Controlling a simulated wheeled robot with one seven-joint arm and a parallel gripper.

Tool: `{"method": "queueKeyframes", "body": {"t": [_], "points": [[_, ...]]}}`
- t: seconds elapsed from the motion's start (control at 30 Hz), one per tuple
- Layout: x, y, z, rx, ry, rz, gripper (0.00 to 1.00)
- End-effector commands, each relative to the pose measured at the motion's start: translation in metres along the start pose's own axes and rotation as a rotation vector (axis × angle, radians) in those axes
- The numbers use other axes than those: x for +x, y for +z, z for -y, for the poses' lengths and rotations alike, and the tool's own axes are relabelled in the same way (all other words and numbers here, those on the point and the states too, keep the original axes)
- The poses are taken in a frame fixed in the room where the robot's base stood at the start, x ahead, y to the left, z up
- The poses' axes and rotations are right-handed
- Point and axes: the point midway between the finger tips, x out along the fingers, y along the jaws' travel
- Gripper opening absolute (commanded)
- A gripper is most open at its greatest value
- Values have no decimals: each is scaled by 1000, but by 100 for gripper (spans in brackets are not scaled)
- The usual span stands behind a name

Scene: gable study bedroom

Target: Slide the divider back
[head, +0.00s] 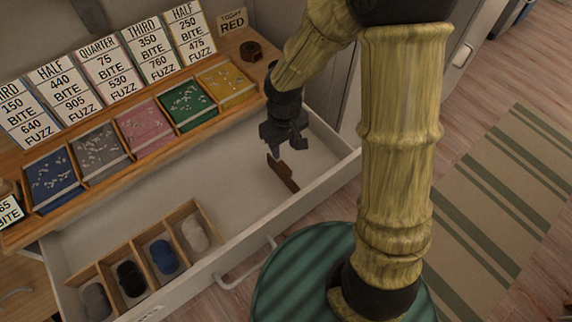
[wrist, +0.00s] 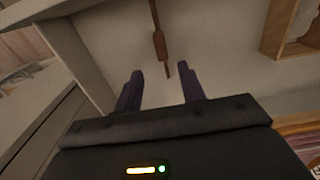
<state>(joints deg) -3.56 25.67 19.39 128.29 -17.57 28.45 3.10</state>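The divider (head: 284,174) is a thin dark-brown wooden strip with a raised middle part. It stands on the floor of the open white drawer (head: 240,225), toward its right end. My gripper (head: 277,151) points down over the drawer, just above the divider's far end. In the wrist view my gripper (wrist: 161,72) has its two dark fingers apart with nothing held. The divider (wrist: 159,42) shows there ahead of the fingertips, its near end lined up with the gap. I cannot tell whether a finger touches it.
A wooden tray (head: 146,245) with several yarn balls lies at the drawer's left front. A shelf behind holds colored compartments and price cards (head: 108,68). A brown roll (head: 251,51) sits at the shelf's right end. The drawer's middle is clear.

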Motion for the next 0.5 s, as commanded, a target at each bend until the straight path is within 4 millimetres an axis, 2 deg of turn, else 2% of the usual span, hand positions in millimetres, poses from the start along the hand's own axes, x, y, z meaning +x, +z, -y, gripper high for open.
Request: {"method": "queueKeyframes", "body": {"t": [0.03,0.3,0.5], "points": [[12,1,1,-2,-1,5,40],[60,0,4,-11,-1,4,40],[87,-2,8,-19,0,2,40]]}}
